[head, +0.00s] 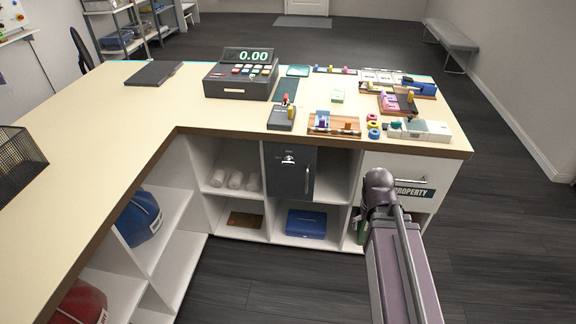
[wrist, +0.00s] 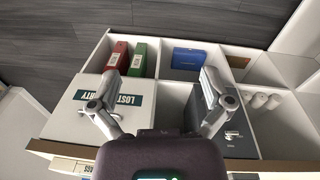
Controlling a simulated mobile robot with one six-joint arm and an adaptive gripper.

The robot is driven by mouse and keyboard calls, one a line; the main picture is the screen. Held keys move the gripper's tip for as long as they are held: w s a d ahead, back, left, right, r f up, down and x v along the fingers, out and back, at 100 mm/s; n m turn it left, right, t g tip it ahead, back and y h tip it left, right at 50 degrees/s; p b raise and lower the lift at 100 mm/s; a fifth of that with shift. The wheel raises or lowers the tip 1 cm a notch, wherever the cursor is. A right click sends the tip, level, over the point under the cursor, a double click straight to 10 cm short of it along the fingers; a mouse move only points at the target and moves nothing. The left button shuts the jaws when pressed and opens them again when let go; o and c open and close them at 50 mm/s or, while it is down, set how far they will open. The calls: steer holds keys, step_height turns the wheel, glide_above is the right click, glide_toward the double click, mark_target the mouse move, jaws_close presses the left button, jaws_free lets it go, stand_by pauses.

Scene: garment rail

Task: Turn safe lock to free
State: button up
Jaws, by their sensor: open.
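The safe (head: 275,172) is a dark grey box in an upper compartment of the shelf under the counter. Its door carries a small silver lock (head: 288,159) with light markings and an upright bar handle (head: 307,181) to the right. In the wrist view, which looks upside down, the safe (wrist: 240,138) is at lower right, partly behind a finger. My gripper (wrist: 160,82) is open and empty, its fingers spread in front of the shelf, apart from the lock. In the head view my arm hides the gripper. The lock's setting is too small to read.
A white drawer marked PROPERTY (head: 418,190) is right of the safe. Below are a blue box (head: 306,224) and red and green binders (wrist: 138,58). White rolls (head: 235,180) lie left of the safe. The counter (head: 225,115) overhangs, holding a cash register (head: 241,78) and trays.

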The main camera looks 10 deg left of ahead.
steer(key=w+f+n+t+h+b, duration=0.3)
steer(key=w+f+n+b, duration=0.3)
steer(key=w+b, duration=0.25)
steer(key=n+t+y+b, duration=0.3)
steer(key=n+t+b, duration=1.1)
steer(key=n+b, duration=1.15)
glide_toward(288, 163)
steer(key=s+n+p, duration=0.3)
steer(key=shift+f, duration=0.25)
steer(key=shift+w, duration=0.1)
steer(key=w, duration=1.3)
steer(key=shift+w+d, duration=0.3)
steer(key=shift+c, duration=0.2)
